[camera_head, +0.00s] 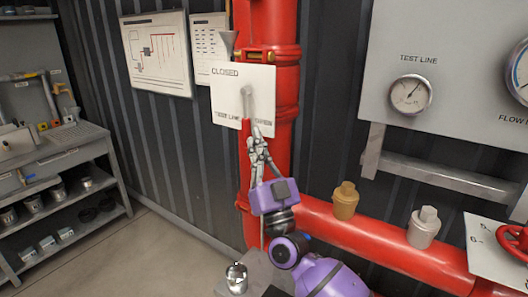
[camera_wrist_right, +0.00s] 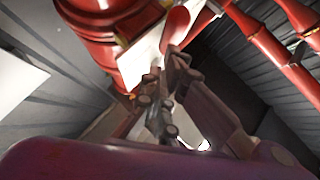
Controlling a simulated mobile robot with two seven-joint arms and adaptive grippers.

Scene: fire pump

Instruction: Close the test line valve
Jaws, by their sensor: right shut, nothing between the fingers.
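My right gripper (camera_head: 256,130) is just right of the red grip, fingers pointing up, shut and empty. In the right wrist view the fingers (camera_wrist_right: 166,70) are close to a red rounded piece (camera_wrist_right: 178,24), likely the grip; whether they touch I cannot tell. My left gripper is not in view.
A red horizontal pipe (camera_head: 390,245) runs right at low height. A gauge panel (camera_head: 450,50) with a TEST LINE gauge (camera_head: 411,95) is at upper right. A red handwheel (camera_head: 514,242) is at the right edge. Shelves (camera_head: 60,165) stand left, with open floor between.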

